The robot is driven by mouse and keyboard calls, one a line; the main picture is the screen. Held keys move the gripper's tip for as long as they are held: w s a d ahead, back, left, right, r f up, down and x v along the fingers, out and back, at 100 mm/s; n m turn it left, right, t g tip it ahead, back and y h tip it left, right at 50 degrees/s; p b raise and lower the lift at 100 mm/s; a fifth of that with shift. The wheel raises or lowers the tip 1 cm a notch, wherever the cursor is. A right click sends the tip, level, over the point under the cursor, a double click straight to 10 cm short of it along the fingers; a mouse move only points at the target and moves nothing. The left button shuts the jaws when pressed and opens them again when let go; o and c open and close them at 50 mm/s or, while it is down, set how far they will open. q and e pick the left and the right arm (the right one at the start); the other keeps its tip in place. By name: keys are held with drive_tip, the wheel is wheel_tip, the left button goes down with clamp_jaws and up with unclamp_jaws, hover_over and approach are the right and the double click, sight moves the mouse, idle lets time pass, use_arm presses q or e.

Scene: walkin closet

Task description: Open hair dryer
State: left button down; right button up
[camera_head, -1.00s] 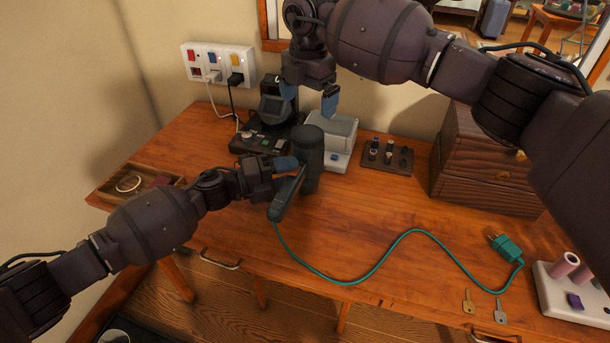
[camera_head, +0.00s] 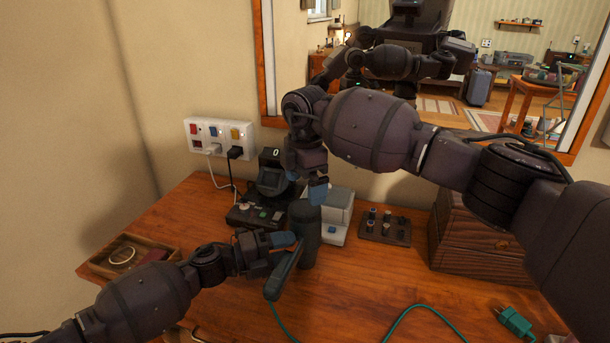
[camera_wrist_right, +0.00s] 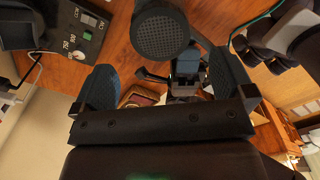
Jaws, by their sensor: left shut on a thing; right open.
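The dark grey hair dryer (camera_head: 304,243) stands with its barrel upright on the wooden dressing table, and its folded-looking handle slants toward the front left. My left gripper (camera_head: 286,243) is shut on the hair dryer near the handle. My right gripper (camera_head: 306,193) is open just above the top of the barrel. In the right wrist view, the round mesh end of the hair dryer (camera_wrist_right: 160,32) shows beyond the two spread fingers of the right gripper (camera_wrist_right: 165,82), with nothing between them.
A teal cord runs to a green plug (camera_head: 515,322) at the right. A black device with a display (camera_head: 272,175), a white box (camera_head: 337,213) and a small knob tray (camera_head: 384,227) stand behind. A wall power strip (camera_head: 219,136) and wooden drawers (camera_head: 470,235) flank them.

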sight(305, 207)
drive_tip(key=shift+f, duration=3)
